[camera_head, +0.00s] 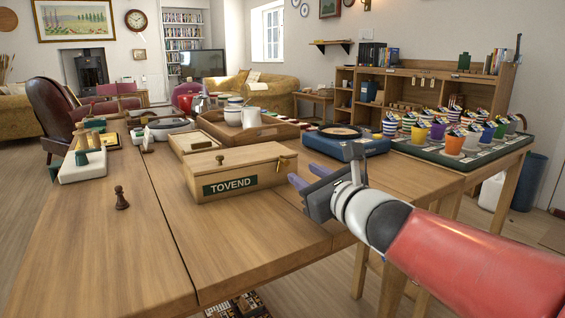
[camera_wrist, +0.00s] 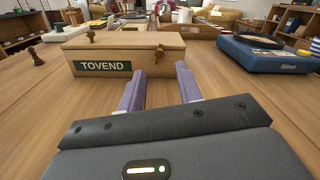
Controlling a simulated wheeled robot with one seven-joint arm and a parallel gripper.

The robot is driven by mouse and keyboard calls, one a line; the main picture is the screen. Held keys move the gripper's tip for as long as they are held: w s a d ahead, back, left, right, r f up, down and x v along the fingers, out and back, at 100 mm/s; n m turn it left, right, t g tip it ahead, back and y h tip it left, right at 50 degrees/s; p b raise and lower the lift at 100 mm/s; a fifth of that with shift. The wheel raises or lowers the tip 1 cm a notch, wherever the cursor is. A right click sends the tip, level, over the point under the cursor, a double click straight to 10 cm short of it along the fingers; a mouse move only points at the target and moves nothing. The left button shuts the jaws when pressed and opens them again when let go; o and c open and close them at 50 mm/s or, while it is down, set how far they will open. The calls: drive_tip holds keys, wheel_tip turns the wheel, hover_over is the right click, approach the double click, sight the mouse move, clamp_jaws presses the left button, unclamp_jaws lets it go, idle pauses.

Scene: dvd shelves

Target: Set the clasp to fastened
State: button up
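A wooden box (camera_head: 237,172) with a green TOVEND label stands on the table; its lid looks closed. A small brass clasp (camera_head: 283,163) sits at the right part of its front, by the lid edge; it also shows in the wrist view (camera_wrist: 157,54). I cannot tell its exact setting. A brass-coloured knob (camera_wrist: 91,36) is on the lid at the left. My gripper (camera_head: 308,175) is right of the box in the head view. In the wrist view its purple fingers (camera_wrist: 160,82) are apart and empty, pointing at the box's front, short of the clasp.
A dark chess pawn (camera_head: 121,198) stands left of the box. A blue record player (camera_head: 345,144) is behind my gripper to the right. A wooden tray (camera_head: 262,132) with a mug and jars is behind the box. The table in front is clear.

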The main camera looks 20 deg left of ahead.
sight(287, 164)
drive_tip(key=x, duration=0.7)
drive_tip(key=shift+s, duration=0.1)
drive_tip(key=shift+c, duration=0.4)
clamp_jaws()
drive_tip(key=shift+f, duration=0.1)
